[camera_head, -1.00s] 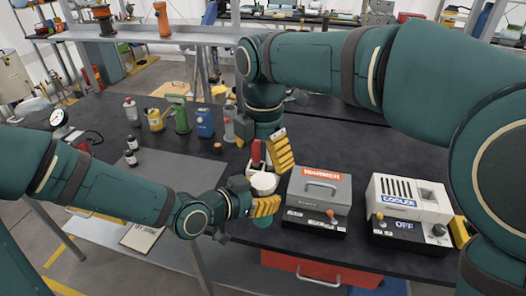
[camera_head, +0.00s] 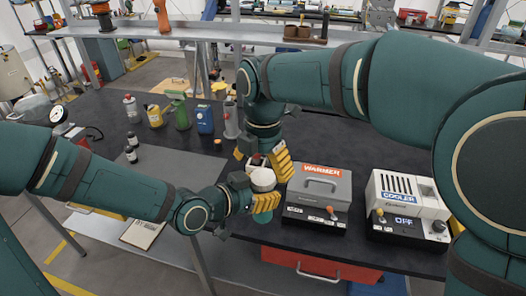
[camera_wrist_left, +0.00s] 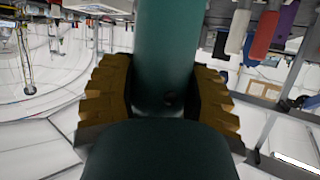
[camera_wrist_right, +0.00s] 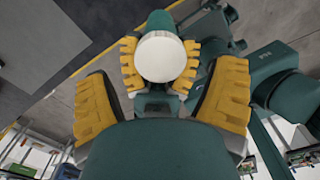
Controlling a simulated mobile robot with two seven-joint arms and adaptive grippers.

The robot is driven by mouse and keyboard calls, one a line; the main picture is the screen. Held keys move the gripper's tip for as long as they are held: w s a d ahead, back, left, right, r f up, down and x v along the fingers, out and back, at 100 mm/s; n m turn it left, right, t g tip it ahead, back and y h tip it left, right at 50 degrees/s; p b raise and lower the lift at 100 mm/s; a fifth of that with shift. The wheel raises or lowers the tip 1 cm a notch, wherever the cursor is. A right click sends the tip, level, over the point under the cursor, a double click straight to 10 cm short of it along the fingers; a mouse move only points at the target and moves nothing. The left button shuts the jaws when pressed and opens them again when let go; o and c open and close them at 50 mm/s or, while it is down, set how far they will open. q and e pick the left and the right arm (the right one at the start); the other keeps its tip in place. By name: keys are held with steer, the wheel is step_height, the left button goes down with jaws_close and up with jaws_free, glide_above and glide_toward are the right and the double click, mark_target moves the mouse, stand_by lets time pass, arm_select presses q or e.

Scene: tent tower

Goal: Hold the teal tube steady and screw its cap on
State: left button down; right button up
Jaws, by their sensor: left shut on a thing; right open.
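The teal tube (camera_wrist_left: 166,50) stands between the two yellow fingers of my left gripper (camera_wrist_left: 165,92), which is shut on it. The white round cap (camera_wrist_right: 161,57) sits at the tube's top end in the right wrist view; I cannot tell how tightly it is seated. The cap also shows in the head view (camera_head: 263,181), just above the left fingers. My right gripper (camera_wrist_right: 160,98) is open and points down at the cap, its fingers apart on either side and not touching it. In the head view the tube's body is mostly hidden by my left gripper.
A grey warmer (camera_head: 318,190) and a white cooler (camera_head: 401,203) stand to the right on the dark bench. Several bottles and cans, such as a green can (camera_head: 179,112) and a blue one (camera_head: 204,120), stand behind. The grey mat (camera_head: 170,168) on the left is mostly clear.

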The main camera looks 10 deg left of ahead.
mark_target(263, 176)
steer(key=shift+f, duration=1.7)
steer(key=c, duration=1.3)
steer(key=shift+m, duration=1.7)
steer(key=o, duration=1.3)
steer(key=shift+r, duration=2.3)
